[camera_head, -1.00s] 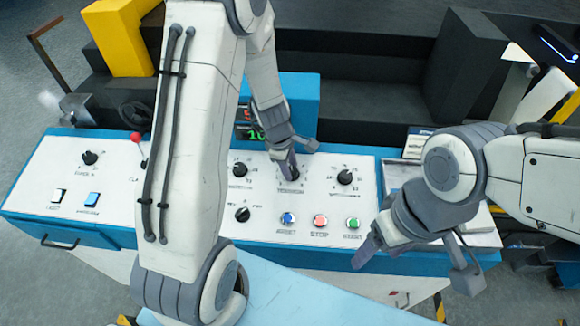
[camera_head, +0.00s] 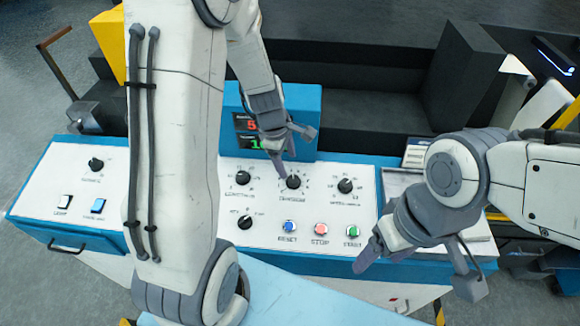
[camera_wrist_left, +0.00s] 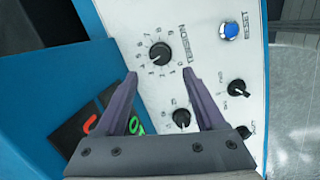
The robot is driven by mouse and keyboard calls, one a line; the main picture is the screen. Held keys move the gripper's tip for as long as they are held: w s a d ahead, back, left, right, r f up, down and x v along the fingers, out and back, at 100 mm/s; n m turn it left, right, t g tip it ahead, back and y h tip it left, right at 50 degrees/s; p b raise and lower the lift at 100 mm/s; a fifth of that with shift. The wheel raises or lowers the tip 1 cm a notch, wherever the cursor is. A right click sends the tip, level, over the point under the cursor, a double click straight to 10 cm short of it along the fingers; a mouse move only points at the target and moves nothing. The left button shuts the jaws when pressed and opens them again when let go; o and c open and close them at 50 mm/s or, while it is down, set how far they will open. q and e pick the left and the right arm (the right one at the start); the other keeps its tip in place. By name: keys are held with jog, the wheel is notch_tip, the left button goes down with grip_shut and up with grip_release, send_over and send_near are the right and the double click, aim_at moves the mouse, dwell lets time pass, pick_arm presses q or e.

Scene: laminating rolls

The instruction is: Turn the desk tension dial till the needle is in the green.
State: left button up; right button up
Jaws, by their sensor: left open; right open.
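The tension dial (camera_head: 293,182) is a round black knob on the white desk panel, with a printed scale around it. It also shows in the left wrist view (camera_wrist_left: 160,53), beside the label TENSION. My left gripper (camera_head: 285,153) is above and behind the dial, apart from it. Its two purple fingers (camera_wrist_left: 161,76) are spread with nothing between them. My right gripper (camera_head: 364,258) is open and empty over the panel's front edge, right of the dial. I cannot make out a needle or green band in these views.
Other black knobs flank the dial, one at left (camera_head: 243,178) and one at right (camera_head: 345,186). Blue RESET (camera_head: 289,227), red STOP (camera_head: 321,229) and green (camera_head: 352,230) buttons sit in front. A blue display box (camera_head: 300,105) with red and green digits stands behind.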

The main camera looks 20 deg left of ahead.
pick_arm(q)
jog(key=v, duration=0.2)
jog(key=shift+s+r, duration=0.1)
jog(key=shift+r, duration=0.2)
jog(key=s+d+r+m+b, duration=0.2)
jog(key=s+d+m, duration=0.2)
jog(key=d+m, duration=0.35)
jog(key=s+d+r+m+g+b, duration=0.1)
jog(key=s+d+m, duration=0.3)
jog(key=s+m, duration=0.5)
jog(key=s+d+r+m+g+b, duration=0.1)
jog(key=s+d+m, duration=0.3)
jog(key=s+m, duration=0.5)
jog(key=shift+r+b, duration=0.2)
jog(key=shift+b, duration=0.3)
dwell(0.8)
